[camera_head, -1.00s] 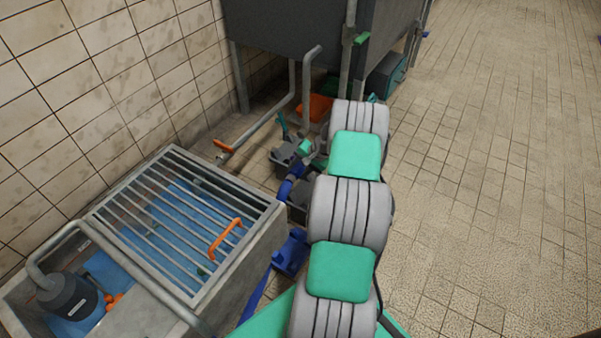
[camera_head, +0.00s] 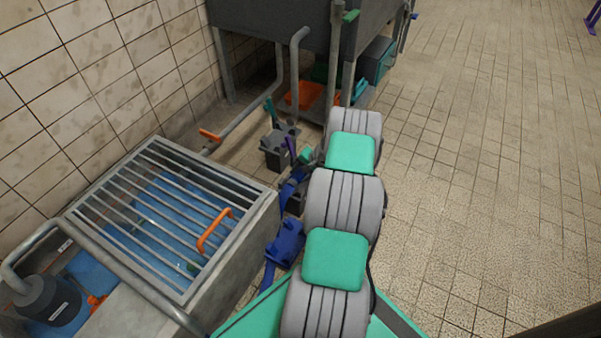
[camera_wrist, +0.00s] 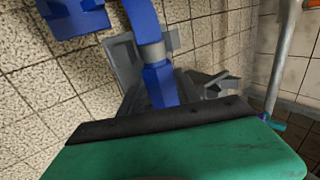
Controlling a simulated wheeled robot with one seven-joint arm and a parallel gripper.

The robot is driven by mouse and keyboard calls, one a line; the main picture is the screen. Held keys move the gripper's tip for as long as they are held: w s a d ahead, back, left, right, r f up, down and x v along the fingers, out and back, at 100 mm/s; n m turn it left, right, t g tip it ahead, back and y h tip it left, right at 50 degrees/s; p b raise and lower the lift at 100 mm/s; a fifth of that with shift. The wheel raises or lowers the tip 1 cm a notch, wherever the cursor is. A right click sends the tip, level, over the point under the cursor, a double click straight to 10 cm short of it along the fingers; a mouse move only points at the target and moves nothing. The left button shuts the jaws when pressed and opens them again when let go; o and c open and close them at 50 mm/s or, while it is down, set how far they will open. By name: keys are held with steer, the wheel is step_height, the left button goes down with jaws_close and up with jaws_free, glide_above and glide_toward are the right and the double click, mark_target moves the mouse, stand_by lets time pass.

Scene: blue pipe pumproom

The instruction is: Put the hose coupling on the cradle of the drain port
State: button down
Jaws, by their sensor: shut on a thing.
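The blue hose coupling (camera_wrist: 158,84), with a grey collar above it, is in the middle of the wrist view. A blue hose rises from it. My gripper is shut on the coupling; its fingertips are mostly hidden behind the green and black housing in the wrist view. Grey angular parts show behind and beside the coupling, and I cannot tell whether they are cradle or fingers. In the head view, a dark grey block (camera_head: 277,152) with a teal lever (camera_head: 268,111) stands on the floor beyond my arm. I cannot clearly make out the cradle.
A grated basin (camera_head: 232,250) with an orange handle (camera_head: 213,230) stands at left. A blue hose part (camera_head: 286,243) lies beside it. A pipe with an orange valve handle (camera_head: 209,135) runs along the wall. A dark tank (camera_head: 270,18) stands behind. The tiled floor at right is clear.

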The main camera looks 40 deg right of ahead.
steer(key=shift+f+b, duration=0.3)
steer(key=shift+f, duration=0.45)
steer(key=c, duration=0.8)
jaws_free()
steer(key=shift+o, duration=0.2)
steer(key=shift+s+r, duration=0.1)
steer(key=p+v, duration=0.3)
steer(key=v, duration=0.4)
steer(key=shift+s+r+p, duration=0.15)
steer(key=shift+r+p, duration=0.1)
steer(key=shift+p, duration=0.1)
